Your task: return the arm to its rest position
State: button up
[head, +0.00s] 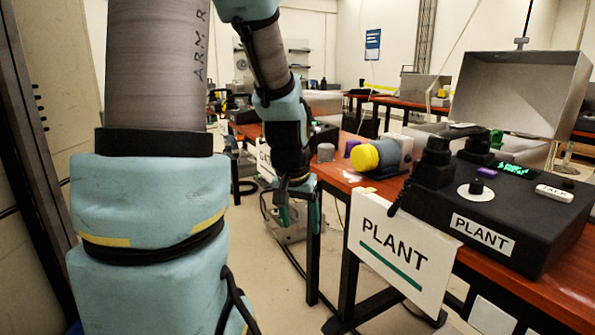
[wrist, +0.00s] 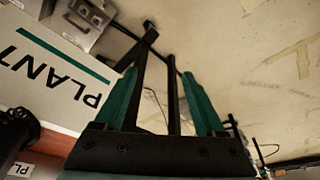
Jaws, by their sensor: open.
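My gripper (head: 298,214) hangs from my blue-covered arm in the middle of the head view, pointing down, just left of the table's front edge. In the wrist view my gripper (wrist: 165,85) shows two green fingers spread apart with nothing between them. Behind them are the pale floor and black table legs. The gripper is in the air and appears clear of the table, though how near it is to the table leg is hard to tell.
A black PLANT phone unit (head: 500,215) sits on the red-brown table (head: 560,290) at right. A white PLANT sign (head: 400,250) hangs on its front edge; the sign also shows in the wrist view (wrist: 45,75). A yellow-capped grey device (head: 385,155) stands nearby. Floor (head: 275,305) is partly open.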

jog(key=s+a+f+n+g+y+b, duration=0.1)
jog(key=s+a+f+n+b, duration=0.2)
jog(key=s+a, duration=0.45)
notch_tip(320, 180, up, 22)
jog(key=p, duration=2.4)
jog(key=shift+d+r, duration=0.1)
